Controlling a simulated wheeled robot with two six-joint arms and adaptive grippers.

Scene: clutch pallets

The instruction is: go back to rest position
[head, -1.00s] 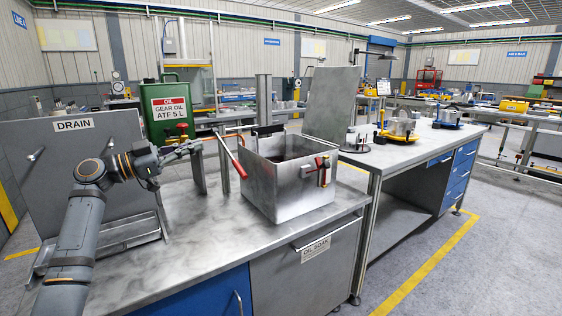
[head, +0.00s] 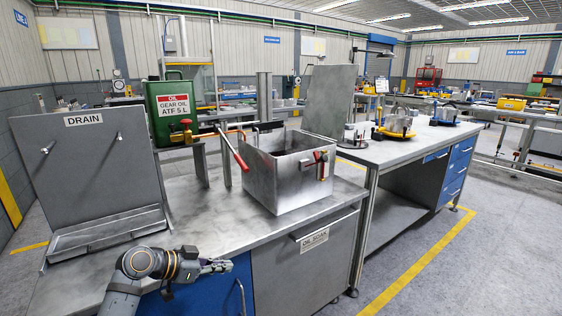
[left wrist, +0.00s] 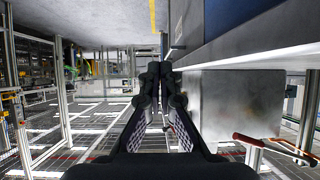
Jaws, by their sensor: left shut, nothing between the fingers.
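My left gripper (head: 228,266) is in the lower part of the head view, in front of the bench's blue cabinet (head: 200,290) and below the benchtop edge. Its fingers point right, and it is shut and empty. In the left wrist view its dark fingers (left wrist: 160,72) meet in the middle with nothing between them. My left arm comes in from the bottom left. My right gripper is not in view.
The metal bench (head: 205,215) carries a steel tank (head: 290,188) with a red lever (head: 232,153). A DRAIN panel (head: 90,165) with a tray stands at left, and a green oil can (head: 172,110) behind. The benchtop's front middle is clear.

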